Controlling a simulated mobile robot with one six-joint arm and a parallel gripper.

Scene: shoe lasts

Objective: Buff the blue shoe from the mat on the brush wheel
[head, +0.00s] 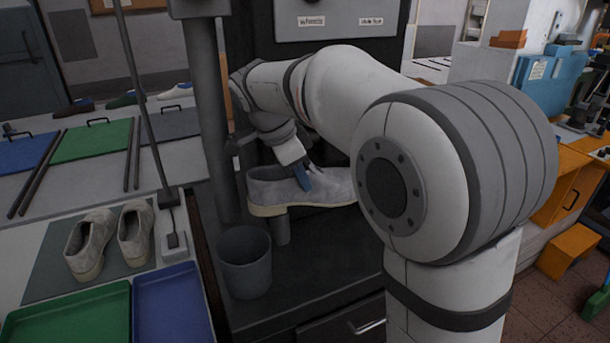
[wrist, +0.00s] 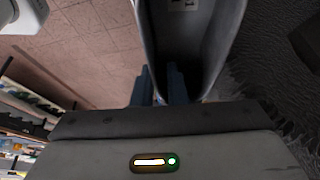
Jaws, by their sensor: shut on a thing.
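A grey-blue shoe (head: 270,188) with a pale sole is held above the dark bench, its right end hidden behind my arm. My gripper (head: 303,181) is shut on the shoe's upper edge. In the wrist view my gripper's blue fingers (wrist: 160,86) pinch the wall of the shoe (wrist: 150,40), whose dark opening faces the camera. The dark, bristly brush wheel (wrist: 275,60) is close along the shoe's right side there; I cannot tell whether they touch. The wheel is not clearly visible in the head view. The mat (head: 50,262) at left bears two beige-grey shoes (head: 92,243).
A grey bin (head: 245,262) stands on the bench below the shoe. A grey post (head: 207,110) rises to its left. Green (head: 75,318) and blue (head: 172,308) trays lie front left. Lidded boxes and more shoes are farther back on the left.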

